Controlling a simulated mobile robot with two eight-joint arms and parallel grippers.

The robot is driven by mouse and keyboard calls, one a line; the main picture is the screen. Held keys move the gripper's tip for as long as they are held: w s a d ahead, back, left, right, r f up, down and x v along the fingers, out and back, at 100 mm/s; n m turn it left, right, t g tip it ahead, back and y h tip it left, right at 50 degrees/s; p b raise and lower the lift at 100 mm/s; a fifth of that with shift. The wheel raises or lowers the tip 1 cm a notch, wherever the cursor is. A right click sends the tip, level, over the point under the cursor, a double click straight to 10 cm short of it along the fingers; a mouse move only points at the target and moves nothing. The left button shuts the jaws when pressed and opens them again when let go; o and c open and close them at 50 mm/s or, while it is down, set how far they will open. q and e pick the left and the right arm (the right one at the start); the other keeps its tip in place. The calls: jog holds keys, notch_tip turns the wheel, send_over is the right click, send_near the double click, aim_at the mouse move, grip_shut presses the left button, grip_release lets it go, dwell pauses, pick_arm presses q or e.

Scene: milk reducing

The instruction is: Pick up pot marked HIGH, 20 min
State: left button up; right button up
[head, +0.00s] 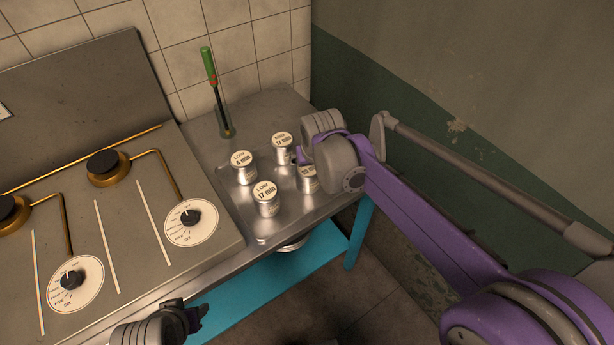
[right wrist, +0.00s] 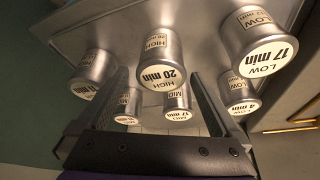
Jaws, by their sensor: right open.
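In the right wrist view the pot marked HIGH, 20 min (right wrist: 162,48) is a metal can with a white label, lying in line with the gap between my right gripper's fingers (right wrist: 158,78). The fingers are open, with nothing held. In the head view this appears to be the pot (head: 309,185) partly hidden by my right gripper (head: 303,155), its label mostly covered. My left gripper (head: 194,316) is at the bottom edge of the head view, away from the pots; its jaw state is unclear.
Close neighbours are the LOW 17 min pot (head: 266,199), the LOW 4 min pot (head: 244,170) and a MID 17 min pot (head: 283,150). They stand on a metal tray (head: 235,212). A stove (head: 130,225) is left, a green-handled tool (head: 209,66) behind, a wall right.

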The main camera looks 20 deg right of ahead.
aim_at(309, 170)
jog(key=x, duration=0.5)
jog(key=shift+w+a+f+b, duration=0.1)
jog(key=shift+w+f+b, duration=0.05)
jog(key=shift+w+b, duration=0.2)
jog(key=shift+s, duration=0.1)
jog(key=c, duration=1.4)
